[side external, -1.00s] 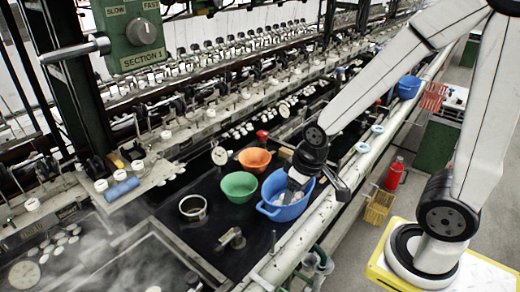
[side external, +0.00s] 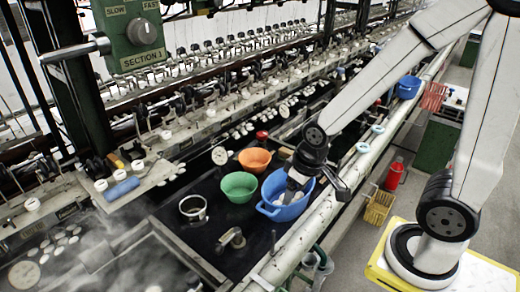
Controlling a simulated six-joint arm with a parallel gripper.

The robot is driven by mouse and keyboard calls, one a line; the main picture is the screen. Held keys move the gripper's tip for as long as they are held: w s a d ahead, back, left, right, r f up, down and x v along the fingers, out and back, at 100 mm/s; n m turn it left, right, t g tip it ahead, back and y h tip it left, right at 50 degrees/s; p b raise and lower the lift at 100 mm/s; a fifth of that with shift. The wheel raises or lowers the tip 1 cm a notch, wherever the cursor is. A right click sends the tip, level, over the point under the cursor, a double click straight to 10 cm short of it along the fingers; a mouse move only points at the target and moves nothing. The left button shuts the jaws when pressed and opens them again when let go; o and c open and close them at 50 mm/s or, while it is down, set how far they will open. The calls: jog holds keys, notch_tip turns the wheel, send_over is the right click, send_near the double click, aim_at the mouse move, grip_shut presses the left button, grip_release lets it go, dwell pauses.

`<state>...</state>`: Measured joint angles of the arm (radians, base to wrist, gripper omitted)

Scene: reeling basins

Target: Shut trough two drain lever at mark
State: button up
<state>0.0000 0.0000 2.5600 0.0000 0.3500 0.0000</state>
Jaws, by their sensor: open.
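My gripper (side external: 294,190) points down into the blue bowl (side external: 284,212) on the black bench. Its fingers are open, and their tips are partly hidden by the bowl; white pieces lie in the bowl close to them. I cannot tell whether the fingers touch these pieces. A metal lever-like fitting (side external: 232,239) stands on the black bench, left of and nearer than the bowl, apart from my gripper. I cannot tell whether it is the drain lever, and no mark can be made out on it.
A green bowl (side external: 239,187), an orange bowl (side external: 255,160) and a metal cup (side external: 193,208) stand near the blue bowl. A pale pipe rail (side external: 322,212) runs along the bench's right edge. Steaming basins (side external: 110,262) lie at the lower left. A red bottle (side external: 395,172) stands beyond the rail.

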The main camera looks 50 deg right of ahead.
jog(key=shift+w, duration=0.1)
jog(key=n+g+y, duration=0.1)
jog(key=n+g, duration=0.3)
jog(key=n, duration=0.8)
send_over(218, 245)
jog(key=w, duration=0.1)
notch_tip(218, 245, down, 5)
jog(key=shift+w+d+f, duration=0.1)
jog(key=shift+d+f, duration=0.1)
jog(key=shift+d, duration=0.1)
jog(key=shift+s+a+f, duration=0.1)
jog(key=shift+s+f, duration=0.1)
jog(key=shift+f, duration=1.05)
jog(key=shift+s+a+f, duration=0.15)
jog(key=shift+s+f, duration=0.05)
jog(key=shift+f, duration=1.1)
jog(key=shift+s+a+f, duration=0.1)
jog(key=shift+s+f, duration=0.1)
jog(key=shift+f, duration=1.05)
grip_shut()
